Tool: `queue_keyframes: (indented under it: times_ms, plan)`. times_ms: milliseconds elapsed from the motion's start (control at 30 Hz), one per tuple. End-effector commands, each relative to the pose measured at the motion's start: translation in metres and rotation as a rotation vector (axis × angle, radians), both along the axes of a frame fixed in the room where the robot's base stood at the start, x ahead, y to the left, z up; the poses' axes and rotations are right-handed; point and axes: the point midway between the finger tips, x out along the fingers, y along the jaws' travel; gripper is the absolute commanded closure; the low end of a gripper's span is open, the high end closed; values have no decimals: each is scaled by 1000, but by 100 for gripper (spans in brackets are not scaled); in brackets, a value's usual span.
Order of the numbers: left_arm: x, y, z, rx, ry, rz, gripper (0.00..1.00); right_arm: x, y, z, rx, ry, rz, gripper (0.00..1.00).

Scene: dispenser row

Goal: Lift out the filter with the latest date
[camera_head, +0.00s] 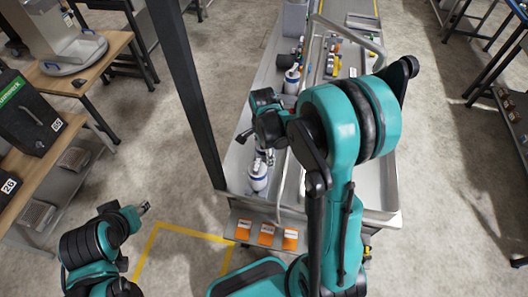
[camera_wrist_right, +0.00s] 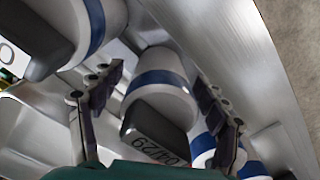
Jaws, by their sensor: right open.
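In the right wrist view, a white filter (camera_wrist_right: 162,66) with a blue band and a dark cap marked "04/29" lies between the fingers of my right gripper (camera_wrist_right: 158,88). The fingers are open on either side of it; I cannot tell if they touch it. A second such filter (camera_wrist_right: 100,20) is at upper left, its dark cap's date cut off except for a "0". Another (camera_wrist_right: 250,168) is partly hidden behind the right finger. In the head view, my right gripper (camera_head: 262,148) is just above a white-and-blue filter (camera_head: 257,178). My left gripper (camera_head: 143,208) is low at left, away from the filters.
Another white-and-blue canister (camera_head: 292,80) stands farther back in the long metal trough (camera_head: 262,75). Several orange cards (camera_head: 267,235) sit on the front ledge. A dark post (camera_head: 185,85) rises left of the trough. A wooden table (camera_head: 60,125) stands at left.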

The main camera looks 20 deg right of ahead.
Motion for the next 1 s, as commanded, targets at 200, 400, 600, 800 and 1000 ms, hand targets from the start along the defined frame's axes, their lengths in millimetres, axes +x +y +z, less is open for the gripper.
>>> queue_keyframes:
  times_ms: [200,400,600,800,1000]
  plan:
    - [0,0,0,0,0,0,60,0,0,0,0,0,0,67]
    - [0,0,0,0,0,0,60,0,0,1,0,0,0,87]
    - [0,0,1,0,0,0,60,0,0,2,0,0,0,87]
    - [0,0,7,0,0,0,60,0,0,20,0,0,0,87]
    - [0,0,16,0,0,0,60,-2,-16,53,0,0,-6,87]
